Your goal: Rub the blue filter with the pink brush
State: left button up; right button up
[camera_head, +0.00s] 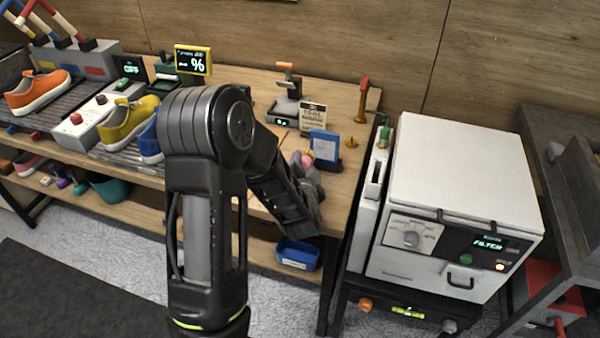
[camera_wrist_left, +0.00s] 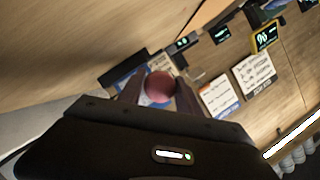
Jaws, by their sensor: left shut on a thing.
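The blue filter (camera_head: 325,146) stands upright as a small blue panel near the right end of the wooden table, in a dark holder. My left gripper (camera_head: 307,169) is just left of and in front of it, shut on the pink brush (camera_head: 307,159). In the left wrist view the brush's rounded pink end (camera_wrist_left: 160,87) shows between the two fingers, with a blue-edged panel close behind it. I cannot tell whether the brush touches the filter. The rest of the brush is hidden by the gripper. My right gripper is not in view.
A white box machine (camera_head: 462,170) with a FILTER display stands right of the table. A paper sign (camera_head: 312,115) stands behind the filter. A red-topped post (camera_head: 363,100) is at the table's back right. Sneakers and a yellow-framed display (camera_head: 193,60) are to the left.

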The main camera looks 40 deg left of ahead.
pick_arm(q)
jog(key=shift+w+a, duration=0.3)
jog(key=shift+w, duration=0.6)
jog(key=shift+w+a, duration=0.3)
jog(key=shift+w, duration=0.6)
jog(key=shift+w+d, duration=0.25)
jog(key=shift+d, duration=0.6)
jog(key=shift+w+d, duration=0.2)
jog(key=shift+d, duration=0.6)
jog(key=shift+d, duration=0.1)
jog(key=shift+w+d, duration=0.35)
jog(key=shift+d, duration=0.4)
jog(key=shift+w+d, duration=0.3)
jog(key=shift+d, duration=0.4)
jog(key=shift+a, duration=0.1)
jog(key=shift+s+a, duration=0.3)
jog(key=shift+a, duration=0.45)
jog(key=shift+s+a, duration=0.3)
jog(key=shift+a, duration=0.45)
